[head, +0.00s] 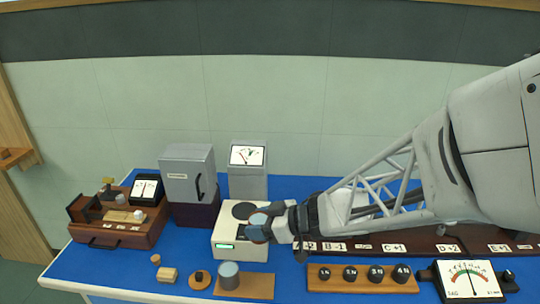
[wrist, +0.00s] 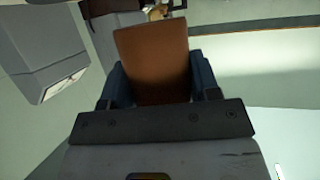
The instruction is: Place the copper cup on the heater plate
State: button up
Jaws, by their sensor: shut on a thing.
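My gripper (head: 262,229) is shut on the copper cup, whose brown-orange side (wrist: 153,62) fills the space between the blue fingers in the wrist view. In the head view the cup (head: 256,233) is small and partly hidden by the fingers. I cannot tell whether the cup touches the heater plate.
A grey cylinder (head: 228,276) stands on a brown board in front. A grey cabinet (head: 188,173) and a grey meter (head: 248,172) stand behind.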

jog(key=shift+w+d+f+n+g, duration=0.2)
jog(key=shift+w+n+g, duration=0.2)
jog(key=shift+w, duration=0.2)
jog(key=w+a, duration=0.2)
jog(key=w, duration=0.2)
jog(key=w+a+f, duration=0.1)
jog(key=w+a, duration=0.1)
jog(key=w, duration=0.3)
jog(key=w+a, duration=0.3)
jog(key=w, duration=0.2)
jog(key=shift+w+f, duration=0.2)
jog(key=shift+w, duration=0.05)
jog(key=shift+f, duration=1.75)
jog(key=shift+f, duration=0.15)
jog(key=o, duration=1)
jog(key=shift+o, duration=0.2)
